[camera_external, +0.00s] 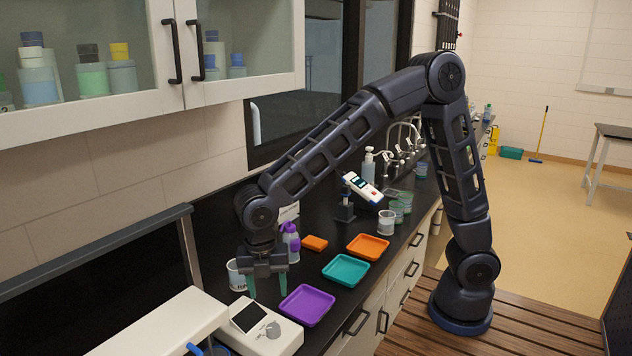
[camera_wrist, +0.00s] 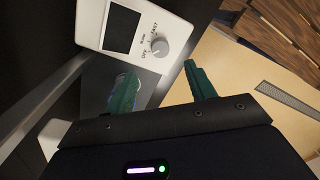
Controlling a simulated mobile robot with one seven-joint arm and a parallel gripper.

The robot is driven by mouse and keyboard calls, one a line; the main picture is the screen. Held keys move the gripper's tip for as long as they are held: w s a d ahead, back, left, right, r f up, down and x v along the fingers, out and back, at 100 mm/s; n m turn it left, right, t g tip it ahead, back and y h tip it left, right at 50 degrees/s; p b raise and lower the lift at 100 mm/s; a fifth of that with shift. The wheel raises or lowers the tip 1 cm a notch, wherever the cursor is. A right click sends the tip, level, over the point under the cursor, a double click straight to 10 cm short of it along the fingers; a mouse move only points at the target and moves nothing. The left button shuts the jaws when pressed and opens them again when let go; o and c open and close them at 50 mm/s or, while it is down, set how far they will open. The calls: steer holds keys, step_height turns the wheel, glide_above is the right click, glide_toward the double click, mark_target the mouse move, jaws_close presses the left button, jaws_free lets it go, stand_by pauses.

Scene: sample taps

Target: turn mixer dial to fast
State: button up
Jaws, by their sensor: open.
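The mixer (camera_external: 180,322) is a white machine at the near left of the counter. Its front panel (camera_external: 290,345) carries a dark screen and a grey round dial (camera_external: 273,330). In the wrist view the dial (camera_wrist: 159,47) sits beside the screen, with the labels OFF, SLOW and FAST around it; I cannot tell surely which label its pointer faces. My gripper (camera_external: 268,293) points down, with its teal fingers apart and nothing between them. It is above and beyond the panel. In the wrist view my gripper (camera_wrist: 161,69) is just below the dial, not touching it.
A white cup (camera_external: 237,275) and a purple bottle (camera_external: 290,242) stand by my gripper. Purple (camera_external: 307,306), teal (camera_external: 346,270) and orange (camera_external: 368,247) trays line the counter's front. A glass-door cabinet (camera_external: 150,70) hangs above at left.

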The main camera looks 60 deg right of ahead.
mark_target(272, 327)
steer(key=f, duration=1.1)
steer(key=shift+s+a+f, duration=0.1)
steer(key=shift+s+a, duration=0.05)
steer(key=shift+s, duration=0.2)
steer(key=c, duration=1)
